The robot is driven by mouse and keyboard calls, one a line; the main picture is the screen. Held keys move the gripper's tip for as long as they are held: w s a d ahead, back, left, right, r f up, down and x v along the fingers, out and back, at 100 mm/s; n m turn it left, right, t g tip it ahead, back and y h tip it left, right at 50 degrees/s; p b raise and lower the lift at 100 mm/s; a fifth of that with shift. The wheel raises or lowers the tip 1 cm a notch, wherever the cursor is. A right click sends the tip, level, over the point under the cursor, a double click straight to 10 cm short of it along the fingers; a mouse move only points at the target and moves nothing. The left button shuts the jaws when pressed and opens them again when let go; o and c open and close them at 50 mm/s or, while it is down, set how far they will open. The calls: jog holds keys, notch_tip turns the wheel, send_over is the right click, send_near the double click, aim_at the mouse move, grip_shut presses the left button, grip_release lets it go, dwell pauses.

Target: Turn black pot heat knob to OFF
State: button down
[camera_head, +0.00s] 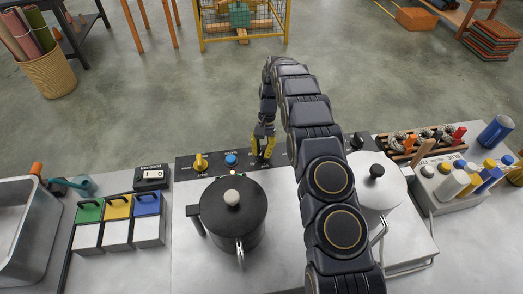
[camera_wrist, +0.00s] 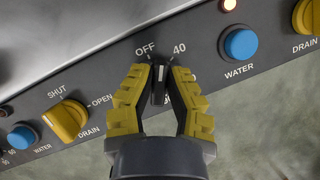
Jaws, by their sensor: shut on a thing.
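The black pot (camera_head: 225,222) stands on the worktop with its lid on, in front of the dark control panel (camera_head: 215,176). In the wrist view the black heat knob (camera_wrist: 159,86) sits on the panel between the labels OFF and 40. Its white mark points up, between the two labels. My gripper (camera_wrist: 158,74) has its yellow fingers shut on the knob, one on each side. In the head view my gripper (camera_head: 263,150) is down at the panel behind the black pot, and the fingers hide the knob.
A yellow valve knob (camera_wrist: 67,118) marked SHUT, OPEN and DRAIN and a blue WATER button (camera_wrist: 241,44) flank the knob. A white pot (camera_head: 376,188) stands at right. Lidded colour boxes (camera_head: 118,228) and a grey basin (camera_head: 22,230) are at left. A wooden rack (camera_head: 420,146) is at right.

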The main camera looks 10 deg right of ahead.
jog(key=n+h, duration=0.1)
jog(key=n, duration=0.1)
jog(key=n+h, duration=0.1)
jog(key=n, duration=0.2)
jog(key=shift+s+d+f+n+g, duration=0.1)
jog(key=shift+s+f+n+g, duration=0.05)
jog(key=shift+n+g, duration=0.2)
dwell(0.4)
jog(key=c, duration=1)
grip_release()
jog(key=shift+r, duration=0.2)
jog(key=v, duration=0.6)
jog(key=shift+w+r, duration=0.2)
jog(key=shift+w, duration=0.1)
jog(key=shift+r, duration=0.4)
